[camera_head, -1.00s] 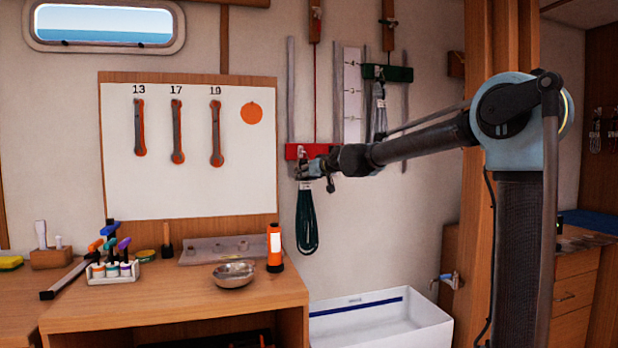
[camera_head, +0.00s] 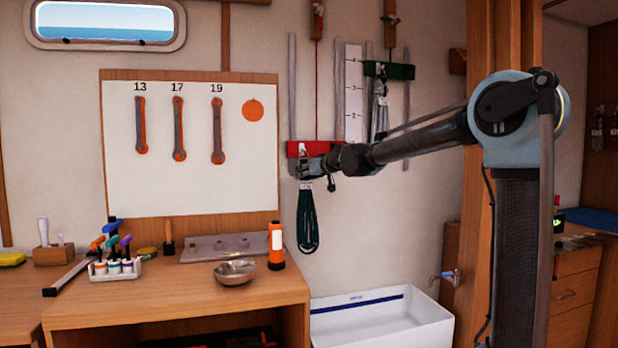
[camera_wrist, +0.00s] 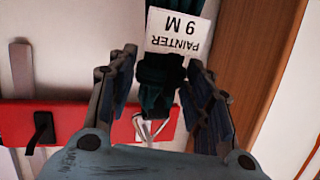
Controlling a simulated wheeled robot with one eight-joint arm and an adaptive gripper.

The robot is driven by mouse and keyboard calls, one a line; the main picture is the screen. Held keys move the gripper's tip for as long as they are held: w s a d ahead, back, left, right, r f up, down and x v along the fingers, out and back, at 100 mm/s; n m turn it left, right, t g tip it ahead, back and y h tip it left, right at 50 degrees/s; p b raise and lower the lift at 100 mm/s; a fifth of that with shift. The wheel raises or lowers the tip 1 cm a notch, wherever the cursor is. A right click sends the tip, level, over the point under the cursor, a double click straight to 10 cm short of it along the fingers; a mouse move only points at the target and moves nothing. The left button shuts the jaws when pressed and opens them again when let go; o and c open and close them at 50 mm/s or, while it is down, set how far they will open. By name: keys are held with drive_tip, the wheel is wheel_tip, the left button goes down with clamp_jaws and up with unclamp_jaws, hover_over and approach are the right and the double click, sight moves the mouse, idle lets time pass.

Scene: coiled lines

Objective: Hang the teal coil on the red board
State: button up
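The teal coil (camera_head: 308,222) hangs upright with its long loop downward, just below the red board (camera_head: 299,149) on the wall. My gripper (camera_head: 311,169) is in front of the board's lower edge. In the wrist view, the gripper fingers (camera_wrist: 163,75) are on both sides of the coil's dark wrapped neck (camera_wrist: 162,88), close against it. A white tag (camera_wrist: 178,35) reading PAINTER 9 M shows upside down. A pale loop or hook (camera_wrist: 150,128) lies in front of the red board (camera_wrist: 80,122); I cannot tell whether the coil's weight rests on it.
A black hook (camera_wrist: 41,130) is on the board beside the coil. A green board (camera_head: 400,72) with a grey coil (camera_head: 379,118) is to the right. Below are a white bin (camera_head: 385,325) and a workbench (camera_head: 180,300) with tools, a bowl (camera_head: 235,272) and an orange flashlight (camera_head: 276,247).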

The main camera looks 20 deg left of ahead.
drive_tip(key=shift+o, duration=1.4)
drive_tip(key=v, duration=1.2)
drive_tip(key=s+d+f+m+g+h, duration=0.1)
drive_tip(key=s+d+f+h, duration=0.1)
drive_tip(key=s+d+f, duration=0.5)
drive_tip(key=s+d+f+m+g+h, duration=0.1)
drive_tip(key=s+d+f+h, duration=0.15)
drive_tip(key=d+f, duration=0.7)
drive_tip(key=s+d+f+m+g+h, duration=0.15)
drive_tip(key=s+d+f, duration=0.4)
drive_tip(key=d, duration=0.55)
drive_tip(key=s+d+f+m+g+h, duration=0.4)
drive_tip(key=s+d+f, duration=1.3)
drive_tip(key=s+f, duration=0.3)
drive_tip(key=shift+m+g+h, duration=0.35)
drive_tip(key=shift+h, duration=0.05)
drive_tip(key=shift+w+f, duration=0.1)
drive_tip(key=shift+f, duration=0.05)
